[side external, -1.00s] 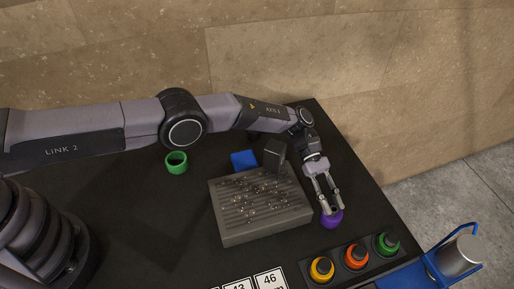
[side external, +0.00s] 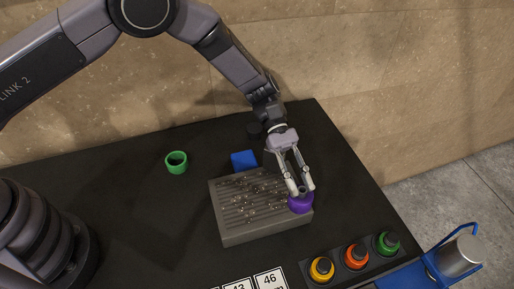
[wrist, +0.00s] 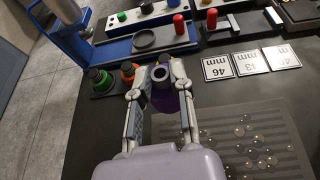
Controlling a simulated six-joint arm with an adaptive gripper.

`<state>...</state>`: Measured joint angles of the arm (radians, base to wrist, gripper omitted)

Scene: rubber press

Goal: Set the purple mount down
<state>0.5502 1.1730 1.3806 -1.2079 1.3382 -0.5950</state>
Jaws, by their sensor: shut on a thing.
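The purple mount (side external: 301,204) is between the fingertips of my gripper (side external: 301,189), which is shut on it. In the side external view it overlaps the right edge of the grey ribbed tray (side external: 232,228) and seems raised; its exact height is unclear. In the wrist view the purple mount (wrist: 165,103) sits between the fingers of my gripper (wrist: 158,86), with a grey-rimmed dark opening on top. My gripper hides part of its sides.
Clear drops or beads (side external: 255,197) lie on the tray. A blue block (side external: 244,160) and a green ring (side external: 176,163) are behind and left. Yellow (side external: 321,270), orange (side external: 356,257) and green (side external: 388,244) mounts stand in a row at front right. Black table around the ring is clear.

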